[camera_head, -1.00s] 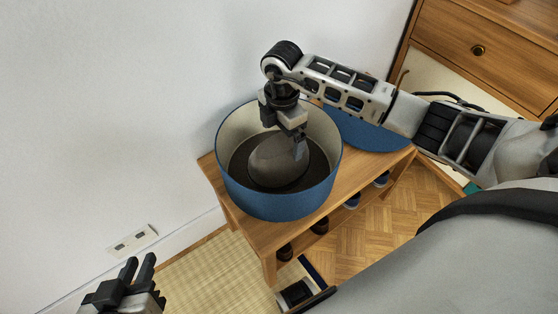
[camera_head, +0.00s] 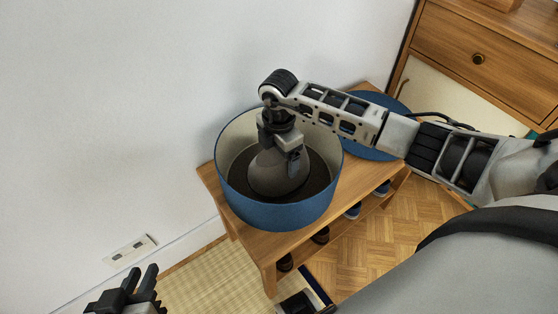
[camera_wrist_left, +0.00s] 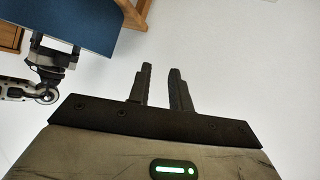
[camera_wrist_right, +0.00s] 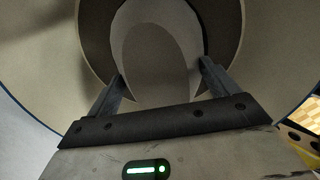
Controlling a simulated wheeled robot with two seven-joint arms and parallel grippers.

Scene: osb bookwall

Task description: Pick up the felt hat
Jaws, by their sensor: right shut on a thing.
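The grey felt hat (camera_head: 272,180) sits inside the round blue hat box (camera_head: 275,217), its rounded crown up and its dark brim around it. My right gripper (camera_head: 292,165) reaches down into the box and is shut on the crown. In the right wrist view the hat (camera_wrist_right: 160,55) shows between the two fingers (camera_wrist_right: 162,80). The fingertips are partly hidden against the hat. My left gripper (camera_head: 138,285) is empty, with its fingers apart, low at the left; its fingers (camera_wrist_left: 160,72) also show in the left wrist view.
The box stands on a wooden bench (camera_head: 248,238) against a white wall. The blue lid (camera_head: 380,154) lies behind it on the bench, partly under my right arm. Shoes (camera_head: 320,236) stand on the shelf below. A wooden drawer cabinet (camera_head: 500,55) is at the upper right.

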